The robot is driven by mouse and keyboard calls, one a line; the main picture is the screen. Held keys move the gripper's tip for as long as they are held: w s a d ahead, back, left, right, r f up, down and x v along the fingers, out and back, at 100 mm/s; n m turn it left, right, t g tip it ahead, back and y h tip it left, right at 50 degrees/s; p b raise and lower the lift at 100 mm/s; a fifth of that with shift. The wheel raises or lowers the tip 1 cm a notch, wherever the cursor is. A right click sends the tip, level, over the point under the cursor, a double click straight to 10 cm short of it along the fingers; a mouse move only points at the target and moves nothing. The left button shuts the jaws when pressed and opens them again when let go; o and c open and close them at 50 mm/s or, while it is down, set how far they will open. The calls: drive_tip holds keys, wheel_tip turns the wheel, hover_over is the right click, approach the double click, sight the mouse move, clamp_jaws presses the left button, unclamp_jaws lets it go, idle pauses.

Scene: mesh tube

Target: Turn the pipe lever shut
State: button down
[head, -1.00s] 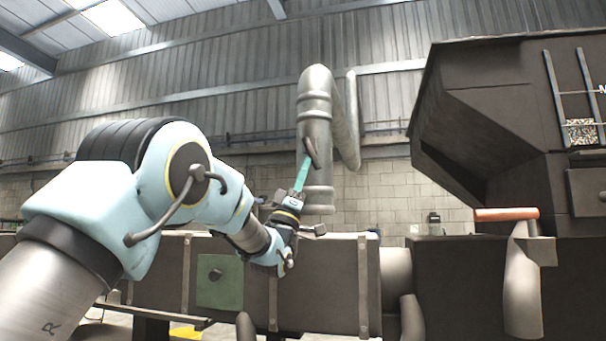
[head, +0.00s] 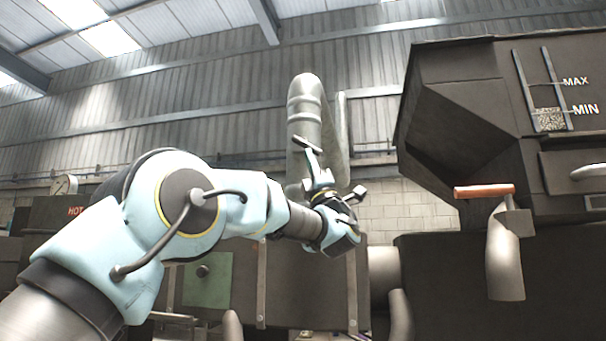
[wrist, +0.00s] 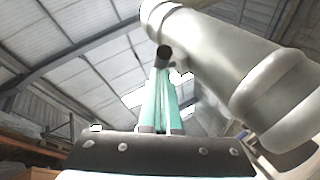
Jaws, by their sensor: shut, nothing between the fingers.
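A grey pipe (head: 305,100) rises behind my arm in the head view and bends over at its top. A short dark lever (head: 306,145) is on its front, lying at a shallow slant with its left end higher. My gripper (head: 311,153) is shut and empty, with its teal fingers pointing up at the lever's underside. In the wrist view, the closed fingers (wrist: 162,72) end right at the lever's dark round end (wrist: 165,52), beside the pipe (wrist: 225,60). They look touching or nearly so. The lever's pivot is not clear.
An orange-red handle (head: 484,191) sits on a short pipe at the right, below a dark hopper (head: 455,100). Dark machine panels with a green plate (head: 208,280) stand low behind my arm. The space between the pipe and the hopper is open.

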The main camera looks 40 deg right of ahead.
drive_tip(key=r+n+y+p, duration=0.1)
drive_tip(key=n+y, duration=0.2)
drive_tip(key=s+d+r+n+g+y+p, duration=0.1)
drive_tip(key=n+y, duration=0.2)
drive_tip(key=s+r+n+g+y+p, duration=0.1)
drive_tip(key=n+y, duration=0.1)
drive_tip(key=y, duration=0.1)
drive_tip(key=shift+s+d+r+n+y, duration=0.1)
drive_tip(key=shift+d+n+y, duration=0.1)
drive_tip(key=shift+n+y, duration=0.15)
drive_tip(key=shift+r, duration=0.1)
